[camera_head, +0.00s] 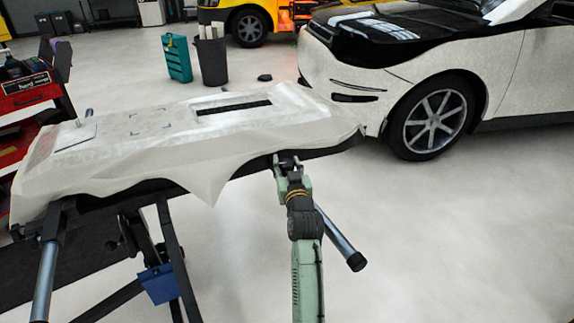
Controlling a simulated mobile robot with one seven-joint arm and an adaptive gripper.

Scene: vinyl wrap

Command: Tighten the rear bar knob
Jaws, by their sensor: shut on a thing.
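My gripper (287,163) is at the end of my pale green arm, just under the near right edge of the covered bumper panel. Its jaws are closed on a small dark part there, which appears to be the rear bar knob. The knob is mostly hidden by the jaws and too small to make out. A grey metal bar (338,236) with a black end cap slopes down to the right, just behind my wrist. The bumper panel (215,130), draped in whitish wrap film, lies on a dark folding stand (172,240).
Another metal bar (45,280) hangs at the stand's left end. A blue pouch (160,283) hangs low on the stand. A red tool cart (30,105) stands left, and a white and black car (430,75) stands right. The floor right of my arm is clear.

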